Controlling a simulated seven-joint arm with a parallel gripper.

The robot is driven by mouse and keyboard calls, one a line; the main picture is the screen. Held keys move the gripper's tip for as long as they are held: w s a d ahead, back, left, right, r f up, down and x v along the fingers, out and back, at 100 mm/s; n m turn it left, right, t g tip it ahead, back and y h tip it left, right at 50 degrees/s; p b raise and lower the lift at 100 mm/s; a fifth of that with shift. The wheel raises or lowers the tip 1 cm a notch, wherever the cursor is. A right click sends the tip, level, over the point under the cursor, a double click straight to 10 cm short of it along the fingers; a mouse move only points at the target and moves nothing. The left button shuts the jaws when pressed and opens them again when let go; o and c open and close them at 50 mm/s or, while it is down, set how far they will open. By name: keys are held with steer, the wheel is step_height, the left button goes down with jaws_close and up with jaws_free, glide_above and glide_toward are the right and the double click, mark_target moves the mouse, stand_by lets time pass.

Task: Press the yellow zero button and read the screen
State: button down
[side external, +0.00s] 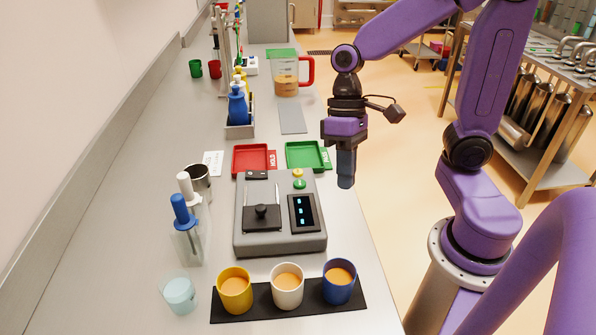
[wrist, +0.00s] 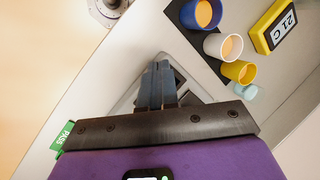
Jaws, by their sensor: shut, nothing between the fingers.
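A grey machine (side external: 280,244) stands on the bench, with a flat black platform and knob at its left. The yellow button (side external: 298,173) is at its back right, just behind a green button (side external: 299,184). The dark screen (side external: 304,213) shows lit pale-blue marks, too small to read. My gripper (side external: 346,186) is shut and empty, pointing down, to the right of the buttons and apart from them. In the wrist view its fingers (wrist: 157,65) cover much of the machine (wrist: 128,100); the yellow button is not visible there.
Yellow (side external: 235,292), white (side external: 287,288) and blue (side external: 339,284) cups stand on a black mat in front. Red (side external: 250,159) and green (side external: 304,155) trays lie behind the machine. A yellow display (wrist: 272,27) reads 21 C.

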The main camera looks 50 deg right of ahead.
steer(key=w+d+m+y, duration=0.2)
steer(key=w+m+y, duration=0.1)
steer(key=w+m, duration=0.4)
steer(key=r+m+t+y, duration=0.2)
steer(key=m+t+y, duration=0.1)
steer(key=m, duration=0.2)
glide_above(301, 170)
steer(key=shift+d+f, duration=0.1)
steer(key=shift+f, duration=0.15)
steer(key=shift+f, duration=0.1)
steer(key=shift+f, duration=4.35)
steer(key=shift+f, duration=0.1)
steer(key=shift+f, duration=0.3)
